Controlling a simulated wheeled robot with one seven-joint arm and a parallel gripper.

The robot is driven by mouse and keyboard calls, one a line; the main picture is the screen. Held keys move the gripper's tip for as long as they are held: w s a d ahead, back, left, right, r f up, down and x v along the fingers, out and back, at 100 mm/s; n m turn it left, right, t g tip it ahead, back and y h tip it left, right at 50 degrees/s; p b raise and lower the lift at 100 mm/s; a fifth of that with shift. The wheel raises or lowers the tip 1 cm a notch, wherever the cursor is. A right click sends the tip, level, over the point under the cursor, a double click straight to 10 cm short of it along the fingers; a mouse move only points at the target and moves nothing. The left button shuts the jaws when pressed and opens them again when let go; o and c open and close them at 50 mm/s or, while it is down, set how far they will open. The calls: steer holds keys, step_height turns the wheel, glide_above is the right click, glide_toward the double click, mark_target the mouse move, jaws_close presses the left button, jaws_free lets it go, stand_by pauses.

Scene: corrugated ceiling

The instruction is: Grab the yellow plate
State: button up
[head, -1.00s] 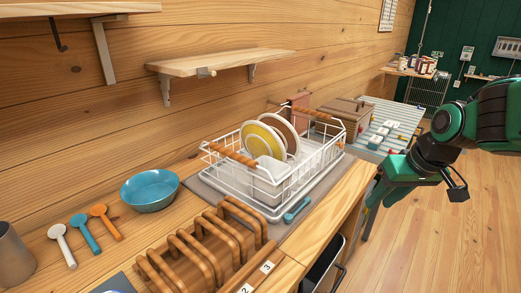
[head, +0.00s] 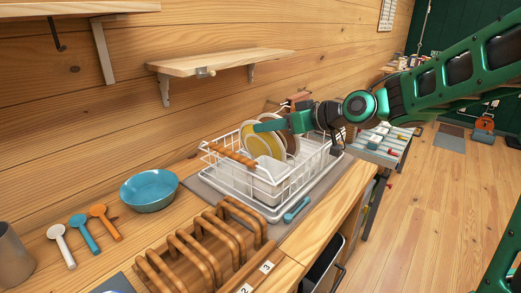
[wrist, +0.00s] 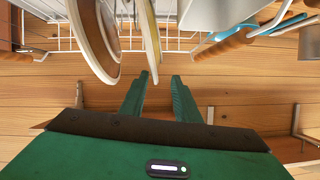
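The yellow plate (head: 262,145) with a pale rim stands upright in the white wire dish rack (head: 240,182). A brown plate (wrist: 92,38) with a white rim stands beside it. My gripper (head: 266,126) is at the upper edge of the plates, partly covering them in the head view. In the wrist view my gripper (wrist: 159,80) has its two green fingers apart. The yellow plate's edge (wrist: 151,40) reaches down toward the gap between the fingertips, closer to the left finger. I cannot tell whether it touches a finger.
A white utensil holder (head: 268,176) is in the rack's front. A blue bowl (head: 149,190) and a wooden rack (head: 200,247) stand on the counter. A wooden shelf (head: 220,62) is on the wall above. A wooden box behind the rack is mostly hidden by my arm.

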mark_target(251, 130)
steer(key=shift+d+x, duration=0.25)
steer(key=shift+x, duration=2.45)
steer(key=shift+w+f, duration=0.15)
jaws_close()
steer(key=shift+d, duration=0.1)
